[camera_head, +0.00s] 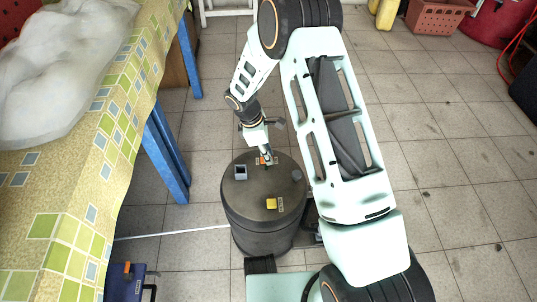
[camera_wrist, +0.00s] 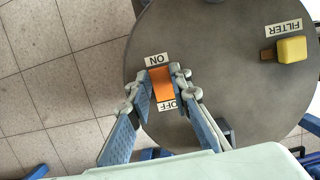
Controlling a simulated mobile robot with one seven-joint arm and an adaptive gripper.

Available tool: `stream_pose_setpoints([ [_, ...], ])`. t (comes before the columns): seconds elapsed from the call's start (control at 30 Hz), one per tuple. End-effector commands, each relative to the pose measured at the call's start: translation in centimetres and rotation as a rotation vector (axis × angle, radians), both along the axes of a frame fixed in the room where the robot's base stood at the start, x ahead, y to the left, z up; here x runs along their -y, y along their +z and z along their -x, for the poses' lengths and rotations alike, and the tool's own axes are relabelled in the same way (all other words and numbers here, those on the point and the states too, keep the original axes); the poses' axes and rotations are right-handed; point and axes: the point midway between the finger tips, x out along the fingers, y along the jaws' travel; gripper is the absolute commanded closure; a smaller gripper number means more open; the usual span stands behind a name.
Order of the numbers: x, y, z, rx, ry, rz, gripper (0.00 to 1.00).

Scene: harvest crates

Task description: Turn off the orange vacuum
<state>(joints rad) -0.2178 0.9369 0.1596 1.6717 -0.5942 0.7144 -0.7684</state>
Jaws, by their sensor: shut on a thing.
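The vacuum (camera_head: 245,212) is a dark grey drum standing on the tiled floor; its round lid (camera_wrist: 225,75) fills much of the wrist view. An orange switch block (camera_wrist: 161,86) sits on the lid between an ON label (camera_wrist: 156,59) and a partly covered OFF label (camera_wrist: 167,105). My gripper (camera_wrist: 162,72) has one finger on each side of the orange block and is shut on it. In the head view my gripper (camera_head: 267,157) reaches down to the lid near the switch. Which way the switch is set I cannot tell.
A yellow knob (camera_wrist: 291,50) with a FILTER label (camera_wrist: 284,28) is also on the lid. A table with a checked cloth (camera_head: 110,150) and blue legs stands at the left. A blue box (camera_head: 124,284) is at the lower left.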

Motion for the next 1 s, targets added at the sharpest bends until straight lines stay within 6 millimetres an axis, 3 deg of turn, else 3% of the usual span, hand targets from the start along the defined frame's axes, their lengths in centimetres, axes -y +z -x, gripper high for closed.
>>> stream_pose_setpoints([
  [0.07,0.0,0.0,0.1,-0.002,-0.001,0.001,1.00],
  [0.1,0.0,0.0,0.1,-0.002,-0.001,0.001,0.78],
  [0.23,0.0,0.0,0.0,-0.001,0.000,0.000,0.64],
  [0.63,-0.3,1.0,-0.1,0.002,0.000,-0.001,0.64],
  [1.0,-2.2,8.1,-0.1,0.003,0.000,-0.002,0.64],
])
